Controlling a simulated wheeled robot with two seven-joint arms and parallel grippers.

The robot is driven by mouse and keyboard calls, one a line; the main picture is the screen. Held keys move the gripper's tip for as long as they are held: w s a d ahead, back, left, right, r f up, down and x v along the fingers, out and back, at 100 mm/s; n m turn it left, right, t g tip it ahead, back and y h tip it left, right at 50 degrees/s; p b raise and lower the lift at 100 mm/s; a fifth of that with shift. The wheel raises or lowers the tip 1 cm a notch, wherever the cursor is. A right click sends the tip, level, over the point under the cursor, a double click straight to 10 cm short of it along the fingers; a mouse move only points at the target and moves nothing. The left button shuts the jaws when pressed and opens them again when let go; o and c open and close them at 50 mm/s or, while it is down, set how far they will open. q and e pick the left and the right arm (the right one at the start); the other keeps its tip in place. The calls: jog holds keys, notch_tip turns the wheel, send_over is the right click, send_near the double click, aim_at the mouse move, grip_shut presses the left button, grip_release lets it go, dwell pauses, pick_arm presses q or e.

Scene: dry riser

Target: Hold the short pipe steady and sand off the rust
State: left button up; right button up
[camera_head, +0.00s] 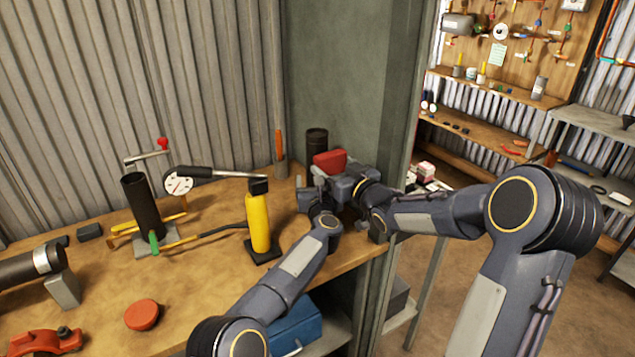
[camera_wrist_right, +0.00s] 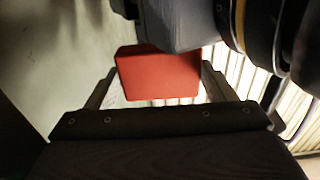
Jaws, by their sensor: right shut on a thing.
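A short dark pipe (camera_head: 317,142) stands upright at the back right of the bench, by the grey-green post. Its lower part is hidden by the red block and my grippers. My right gripper (camera_head: 338,172) is shut on a red block (camera_head: 329,159), which seems to be the sanding block, right beside the pipe. In the right wrist view the red block (camera_wrist_right: 158,75) sits between the two fingers. My left gripper (camera_head: 310,198) is low in front of the pipe. Its fingers are mostly hidden, so I cannot tell whether it grips the pipe.
A yellow bottle-shaped tool (camera_head: 258,222) stands left of my left arm. Further left are a dark upright pipe (camera_head: 142,205), a dial gauge (camera_head: 179,184) and a red disc (camera_head: 142,314). The grey-green post (camera_head: 345,75) rises close behind my grippers. The bench's front middle is fairly clear.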

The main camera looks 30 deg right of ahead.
pick_arm(q)
jog(key=shift+w, duration=0.1)
grip_shut()
dwell(0.7)
pick_arm(e)
jog(key=shift+s, duration=0.1)
jog(key=shift+s+f, duration=0.7)
dwell(0.3)
